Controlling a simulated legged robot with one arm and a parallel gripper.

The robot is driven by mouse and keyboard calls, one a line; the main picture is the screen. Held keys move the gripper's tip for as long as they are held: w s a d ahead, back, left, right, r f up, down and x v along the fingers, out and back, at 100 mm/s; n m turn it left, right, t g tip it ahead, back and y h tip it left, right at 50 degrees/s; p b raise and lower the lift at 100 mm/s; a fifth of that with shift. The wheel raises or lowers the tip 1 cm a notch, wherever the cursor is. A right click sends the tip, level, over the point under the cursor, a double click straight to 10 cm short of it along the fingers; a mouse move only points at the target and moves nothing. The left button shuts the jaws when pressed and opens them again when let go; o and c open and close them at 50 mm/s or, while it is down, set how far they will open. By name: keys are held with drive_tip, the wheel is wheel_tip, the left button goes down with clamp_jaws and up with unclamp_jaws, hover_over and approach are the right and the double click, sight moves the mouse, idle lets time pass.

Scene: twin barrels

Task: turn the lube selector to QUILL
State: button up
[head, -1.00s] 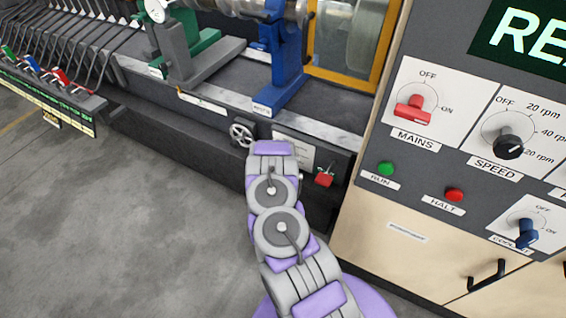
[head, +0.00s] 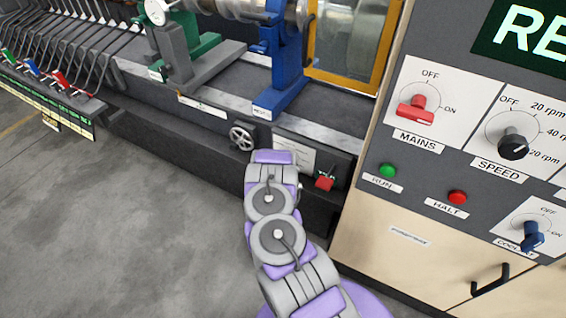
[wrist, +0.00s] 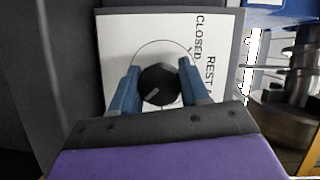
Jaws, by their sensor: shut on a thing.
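In the wrist view a round black knob (wrist: 160,88) with a short white pointer line sits on a white plate (wrist: 122,40). The pointer line lies on the knob's lower left in the picture. The words CLOSED and REST are printed at the plate's upper right; I cannot see the word QUILL. My gripper (wrist: 158,75) is shut on the knob, with one blue finger on either side. In the head view my arm reaches to the machine's front, where part of a white label plate (head: 297,157) shows; my gripper and the knob are hidden there.
A red knob or lever (head: 325,181) is just right of my arm, and a handwheel (head: 242,138) just left. The control cabinet (head: 385,265) with mains, speed and coolant knobs stands close on the right. Open floor (head: 120,230) lies to the left.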

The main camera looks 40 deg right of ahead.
drive_tip(key=o, duration=0.8)
drive_tip(key=shift+s+d+f, duration=0.1)
drive_tip(key=shift+s+f, duration=0.1)
drive_tip(key=shift+s, duration=0.1)
drive_tip(key=shift+o, duration=1.1)
drive_tip(key=shift+w, duration=0.1)
drive_tip(key=shift+r, duration=0.1)
drive_tip(key=p+v, duration=0.6)
drive_tip(key=v, duration=1.1)
drive_tip(key=shift+a, duration=0.2)
